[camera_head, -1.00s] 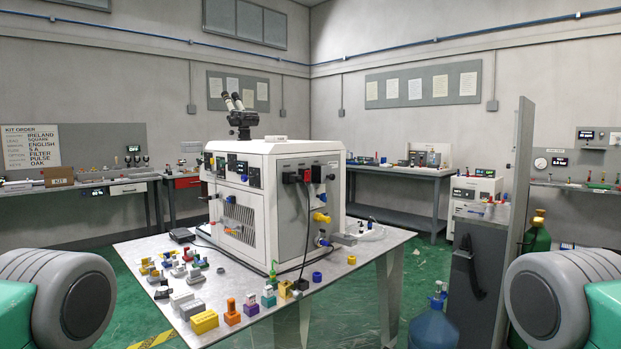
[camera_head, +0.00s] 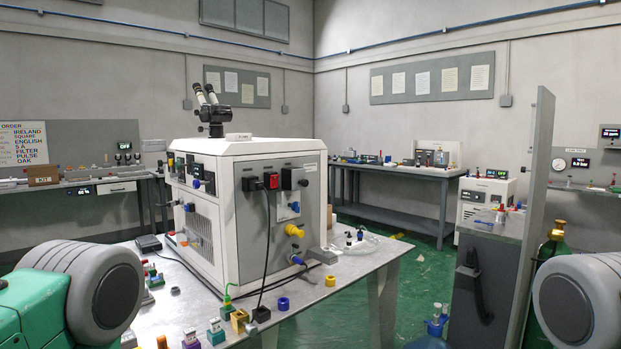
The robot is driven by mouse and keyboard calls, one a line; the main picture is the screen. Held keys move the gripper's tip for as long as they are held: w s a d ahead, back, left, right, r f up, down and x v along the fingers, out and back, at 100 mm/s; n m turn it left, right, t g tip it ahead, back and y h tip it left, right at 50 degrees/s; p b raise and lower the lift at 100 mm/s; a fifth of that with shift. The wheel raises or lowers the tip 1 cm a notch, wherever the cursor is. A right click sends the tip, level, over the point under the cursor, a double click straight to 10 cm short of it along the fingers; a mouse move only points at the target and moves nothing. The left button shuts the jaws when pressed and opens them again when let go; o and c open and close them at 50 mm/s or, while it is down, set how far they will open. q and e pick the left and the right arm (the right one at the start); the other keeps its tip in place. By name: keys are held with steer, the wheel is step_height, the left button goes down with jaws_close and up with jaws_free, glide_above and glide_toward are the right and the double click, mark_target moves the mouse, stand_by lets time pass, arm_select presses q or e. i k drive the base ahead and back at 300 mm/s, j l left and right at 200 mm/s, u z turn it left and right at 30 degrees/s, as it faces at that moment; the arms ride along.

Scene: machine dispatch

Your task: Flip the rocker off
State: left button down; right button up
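A large white machine (camera_head: 228,205) stands on the metal table in the middle of the view. Its grey side panel carries a red rocker-like switch (camera_head: 271,180) between two black blocks, with a black cable hanging from the block on the left. I cannot tell which way the switch is tipped. Below it are a blue-marked fitting, a yellow knob (camera_head: 293,230) and a blue plug. Parts of my arms show at the lower left and right edges, well apart from the machine. Neither gripper is in view.
Several small coloured connectors and blocks lie on the table (camera_head: 345,268) in front of the machine. A grey upright panel (camera_head: 537,190) with a cabinet, a blue bottle (camera_head: 432,335) and a green cylinder stand to the right. Green floor lies between.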

mark_target(274, 179)
steer(key=i+l+z, duration=0.1)
steer(key=i+l, duration=0.95)
steer(key=i, duration=0.15)
